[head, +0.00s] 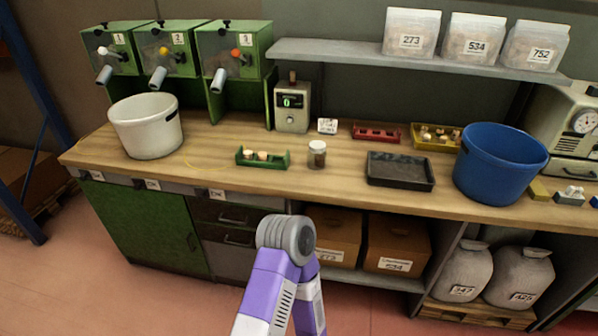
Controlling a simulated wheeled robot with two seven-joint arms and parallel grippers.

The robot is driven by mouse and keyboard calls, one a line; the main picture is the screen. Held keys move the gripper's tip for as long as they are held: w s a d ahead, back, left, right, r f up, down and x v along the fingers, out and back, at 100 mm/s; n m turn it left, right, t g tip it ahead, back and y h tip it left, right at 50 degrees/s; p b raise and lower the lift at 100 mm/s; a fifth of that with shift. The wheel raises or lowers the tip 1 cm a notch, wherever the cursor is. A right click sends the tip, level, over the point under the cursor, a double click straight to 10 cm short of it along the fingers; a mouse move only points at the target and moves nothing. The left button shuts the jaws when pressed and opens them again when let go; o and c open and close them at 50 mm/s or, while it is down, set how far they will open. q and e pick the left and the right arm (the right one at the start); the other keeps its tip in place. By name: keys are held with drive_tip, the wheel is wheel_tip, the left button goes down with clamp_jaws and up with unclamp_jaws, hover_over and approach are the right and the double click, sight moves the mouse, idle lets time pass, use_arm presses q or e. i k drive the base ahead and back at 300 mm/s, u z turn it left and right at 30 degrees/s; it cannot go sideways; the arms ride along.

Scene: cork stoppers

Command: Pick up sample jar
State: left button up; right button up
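The sample jar (317,154) stands upright on the wooden workbench (215,150), near the front edge at the middle of the head view. It is small and clear, with a pale lid and brownish contents. Nothing touches it. A purple and white arm link of mine with a grey round joint rises from the bottom centre, in front of the bench and below the jar. Neither of my grippers shows in this view.
A green tray with corks (263,158) lies left of the jar, a dark empty tray (400,171) right of it. A white bucket (146,126) and a blue bucket (499,165) stand farther out. Behind are a small meter (292,107) and a grey shelf (400,55).

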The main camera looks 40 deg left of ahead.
sight(316, 162)
drive_tip(key=z, duration=0.05)
drive_tip(key=k, duration=0.1)
drive_tip(key=u, duration=1.3)
